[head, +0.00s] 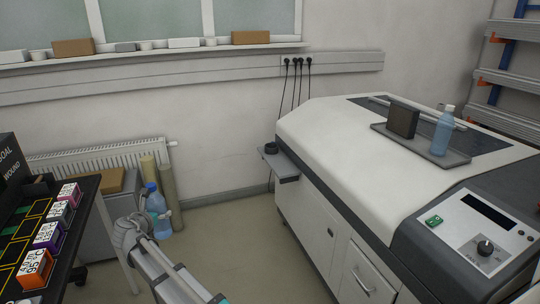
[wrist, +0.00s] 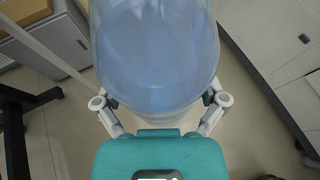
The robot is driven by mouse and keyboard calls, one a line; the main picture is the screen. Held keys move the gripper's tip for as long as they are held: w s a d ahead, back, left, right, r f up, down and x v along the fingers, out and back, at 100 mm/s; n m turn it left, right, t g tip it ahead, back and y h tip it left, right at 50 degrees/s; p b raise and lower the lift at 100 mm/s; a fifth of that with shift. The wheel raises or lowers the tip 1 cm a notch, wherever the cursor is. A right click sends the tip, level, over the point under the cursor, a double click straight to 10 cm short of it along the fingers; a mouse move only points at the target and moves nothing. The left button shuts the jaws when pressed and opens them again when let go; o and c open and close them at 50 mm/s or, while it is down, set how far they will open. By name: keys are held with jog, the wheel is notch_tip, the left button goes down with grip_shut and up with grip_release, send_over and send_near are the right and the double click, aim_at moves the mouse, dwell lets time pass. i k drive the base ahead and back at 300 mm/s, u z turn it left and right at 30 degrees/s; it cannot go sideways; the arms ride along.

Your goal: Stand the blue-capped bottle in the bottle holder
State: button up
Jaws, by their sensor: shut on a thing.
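The blue-capped bottle (head: 157,206) is clear with a bluish body and is upright in the lower left of the head view. My gripper (head: 140,224) is shut on it. In the wrist view the bottle (wrist: 158,55) fills the upper middle, between the fingers of my gripper (wrist: 160,103); its cap is out of that view. A small dark round ring (head: 270,147), which looks like the bottle holder, sits on a grey side shelf (head: 283,168) at the left end of the white machine. The bottle is well to the left of it, apart from it.
The white machine (head: 340,150) fills the right. On it a grey tray (head: 455,158) carries a white-capped bottle (head: 443,131) and a dark box (head: 403,120). A dark table (head: 60,235) with several small boxes is at left. Open floor (head: 235,240) lies between.

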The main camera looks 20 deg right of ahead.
aim_at(272, 151)
jog(key=z, duration=0.15)
jog(key=i, duration=0.55)
jog(key=z, duration=0.55)
jog(key=i, duration=1.1)
jog(key=u, duration=1.05)
jog(key=i, duration=0.9)
jog(key=u, duration=0.2)
